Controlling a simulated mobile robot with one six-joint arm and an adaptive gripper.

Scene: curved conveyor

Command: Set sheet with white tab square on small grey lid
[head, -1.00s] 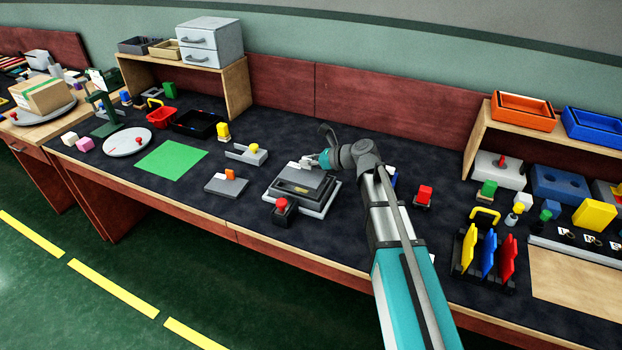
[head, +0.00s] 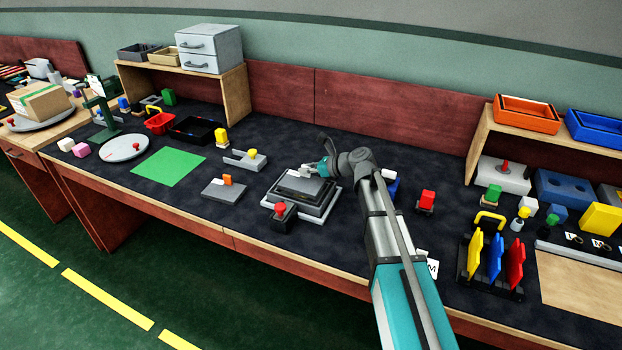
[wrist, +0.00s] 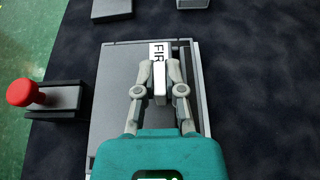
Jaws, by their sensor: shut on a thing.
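My gripper (head: 318,168) is over the back edge of a low stack near the middle of the bench. In the wrist view its fingers (wrist: 158,88) are closed on the upright white tab (wrist: 159,78). The grey sheet (wrist: 125,65) extends below the tab; a white label reading "FIR" is at its far end. In the head view the sheet (head: 303,183) appears nearly flat on top of the stack. The small grey lid is largely hidden beneath it, so I cannot tell whether they touch or are exactly square. A pale base (head: 284,209) shows around the stack.
A red-knobbed block (head: 281,214) stands close to the stack's front-left. A grey plate with an orange tab (head: 225,187) lies left, and a grey tray with a yellow knob (head: 245,159) stands behind it.

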